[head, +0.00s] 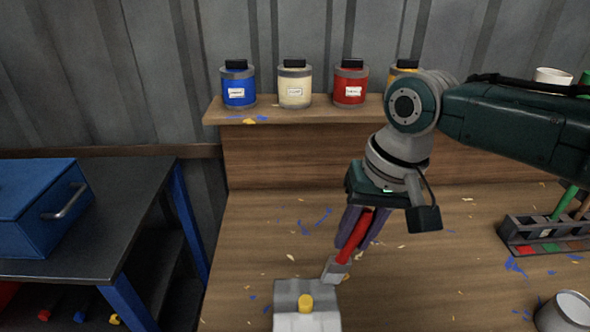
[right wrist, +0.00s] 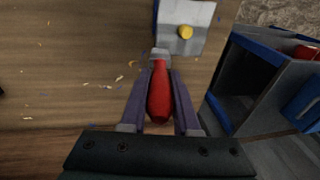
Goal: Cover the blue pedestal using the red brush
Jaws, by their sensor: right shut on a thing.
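My right gripper (head: 358,230) is shut on the red brush (head: 353,238), whose handle lies between its purple fingers. The brush points down and to the left, its grey head low over the bench. In the right wrist view the red brush (right wrist: 159,92) shows between the fingers, its head near the edge of a grey block. That grey block (head: 290,290) has a yellow knob on top and stands at the front of the bench; it also shows in the right wrist view (right wrist: 202,14). I cannot tell whether brush and block touch. I see no pedestal that is plainly blue. My left gripper is out of view.
A wooden shelf (head: 300,114) behind holds blue (head: 238,88), cream (head: 295,88) and red (head: 350,88) paint jars and a partly hidden yellow one. A brush rack (head: 520,238) and a metal can (head: 562,314) stand at right. A blue toolbox (head: 40,200) sits on the left table.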

